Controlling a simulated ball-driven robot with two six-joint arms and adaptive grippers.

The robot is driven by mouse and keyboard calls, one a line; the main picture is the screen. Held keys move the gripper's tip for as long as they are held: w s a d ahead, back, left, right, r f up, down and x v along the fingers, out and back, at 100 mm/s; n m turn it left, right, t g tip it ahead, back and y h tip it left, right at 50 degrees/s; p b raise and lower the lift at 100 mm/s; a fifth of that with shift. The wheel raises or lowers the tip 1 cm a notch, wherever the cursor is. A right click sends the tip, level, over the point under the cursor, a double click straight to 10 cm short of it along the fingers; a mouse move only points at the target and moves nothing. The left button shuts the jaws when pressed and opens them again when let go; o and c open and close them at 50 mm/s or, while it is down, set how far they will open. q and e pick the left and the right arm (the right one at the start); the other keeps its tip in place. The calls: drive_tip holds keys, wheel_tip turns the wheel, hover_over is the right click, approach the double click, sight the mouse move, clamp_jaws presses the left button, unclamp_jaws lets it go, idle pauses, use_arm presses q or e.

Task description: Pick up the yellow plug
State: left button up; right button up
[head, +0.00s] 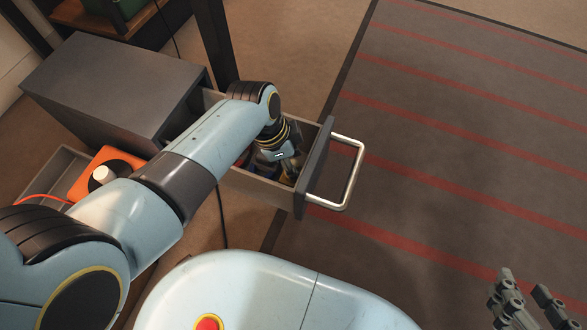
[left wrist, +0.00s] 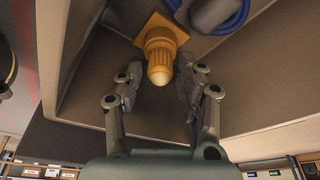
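The yellow plug (left wrist: 160,52) has a ribbed body, a pale rounded tip and a square flange, and lies in the open drawer. In the left wrist view its tip points toward my left gripper (left wrist: 159,86), whose open fingers stand on either side of it with visible gaps. In the head view, my left gripper (head: 288,166) reaches down into the drawer (head: 258,189), and my arm hides much of the inside. My right gripper (head: 525,296) is at the bottom right of the head view, open and empty.
A blue cable coil (left wrist: 232,18) with a dark grey part (left wrist: 212,14) lies beside the plug. The drawer has a metal handle (head: 352,175) and extends from a grey cabinet (head: 110,88). An orange item (head: 90,178) sits in a grey tray at left. The striped rug (head: 450,130) is clear.

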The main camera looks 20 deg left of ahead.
use_arm(q)
drive_tip(key=shift+d+f, duration=0.1)
drive_tip(key=shift+f, duration=0.2)
use_arm(e)
drive_tip(key=shift+s+a+f+t, duration=0.1)
drive_tip(key=shift+s+t, duration=0.15)
drive_tip(key=shift+t, duration=0.05)
use_arm(q)
drive_tip(key=shift+w, duration=0.1)
clamp_jaws()
drive_tip(key=shift+r, duration=0.1)
